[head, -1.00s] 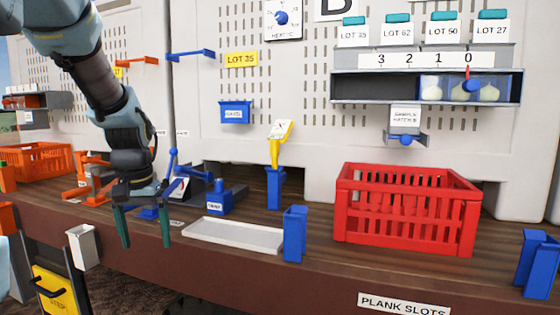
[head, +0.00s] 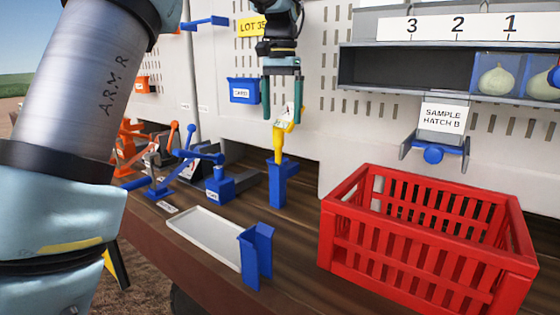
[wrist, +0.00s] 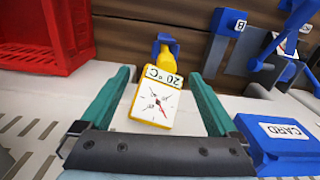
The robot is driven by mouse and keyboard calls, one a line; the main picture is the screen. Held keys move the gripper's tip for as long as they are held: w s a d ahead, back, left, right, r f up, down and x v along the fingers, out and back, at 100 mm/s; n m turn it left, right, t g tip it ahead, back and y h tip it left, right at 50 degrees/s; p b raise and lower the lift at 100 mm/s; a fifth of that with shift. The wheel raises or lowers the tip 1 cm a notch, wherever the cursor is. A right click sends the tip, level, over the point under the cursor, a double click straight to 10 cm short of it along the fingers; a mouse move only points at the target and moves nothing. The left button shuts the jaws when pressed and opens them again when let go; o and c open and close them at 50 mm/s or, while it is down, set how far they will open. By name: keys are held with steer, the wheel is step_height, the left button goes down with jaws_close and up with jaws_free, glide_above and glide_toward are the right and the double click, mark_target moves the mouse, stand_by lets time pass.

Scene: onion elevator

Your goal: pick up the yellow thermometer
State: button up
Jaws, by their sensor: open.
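The yellow thermometer (head: 279,138) stands upright in a blue holder (head: 277,188) on the wooden bench in the head view. Its white dial face, marked 20 °C, shows in the wrist view (wrist: 156,105). My gripper (head: 283,115) is open with green fingers pointing down, above and around the thermometer's head. In the wrist view the dial lies between the two fingers (wrist: 160,95), nearer the left one. I cannot tell whether a finger touches it.
A red crate (head: 336,215) stands to the right on the bench. A white tray (head: 205,232) and a blue bracket (head: 257,255) lie in front. A blue card box (head: 243,90) hangs on the wall left of my gripper. The sample hatch (head: 433,150) is to the right.

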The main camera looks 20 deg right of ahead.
mark_target(281, 128)
steer(key=shift+f+p, duration=0.6)
steer(key=shift+f, duration=2.85)
jaws_close()
